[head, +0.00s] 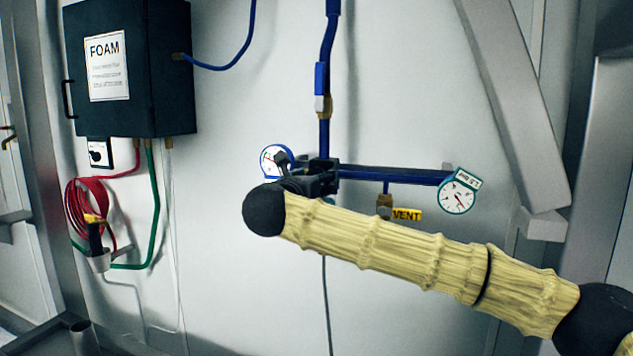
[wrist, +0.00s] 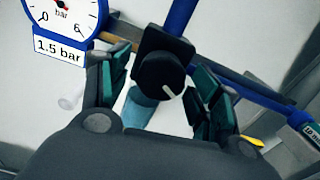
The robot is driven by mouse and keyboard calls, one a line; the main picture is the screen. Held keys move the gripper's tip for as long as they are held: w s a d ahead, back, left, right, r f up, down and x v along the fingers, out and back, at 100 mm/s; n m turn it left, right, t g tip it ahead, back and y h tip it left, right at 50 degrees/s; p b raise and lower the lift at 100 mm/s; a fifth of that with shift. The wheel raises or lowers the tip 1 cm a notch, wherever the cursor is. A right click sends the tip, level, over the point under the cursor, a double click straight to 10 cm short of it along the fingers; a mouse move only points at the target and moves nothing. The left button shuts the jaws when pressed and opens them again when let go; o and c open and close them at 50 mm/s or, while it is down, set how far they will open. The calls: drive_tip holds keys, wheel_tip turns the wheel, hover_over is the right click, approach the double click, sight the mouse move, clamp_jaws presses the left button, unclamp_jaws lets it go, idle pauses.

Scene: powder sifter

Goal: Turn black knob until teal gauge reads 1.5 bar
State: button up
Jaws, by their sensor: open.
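The black knob (wrist: 161,76) is round with a white pointer line, which slants down and right in the wrist view. My gripper (wrist: 164,80) is open, with one finger on each side of the knob; a gap shows at both sides. In the head view my gripper (head: 312,180) is at the regulator and hides the knob. The teal-rimmed gauge (head: 458,194) hangs at the right end of the blue pipe, with a label above it. Its red needle shows, but its reading is too small to tell.
A blue-rimmed gauge (head: 275,160) is left of the regulator; its tag in the wrist view (wrist: 60,49) says 1.5 bar. A blue pipe (head: 395,174) runs right above a brass vent valve (head: 384,205). A black FOAM box (head: 128,70) and red hose (head: 88,208) are left.

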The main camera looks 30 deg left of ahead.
drive_tip(key=v, duration=1.2)
idle(0.5)
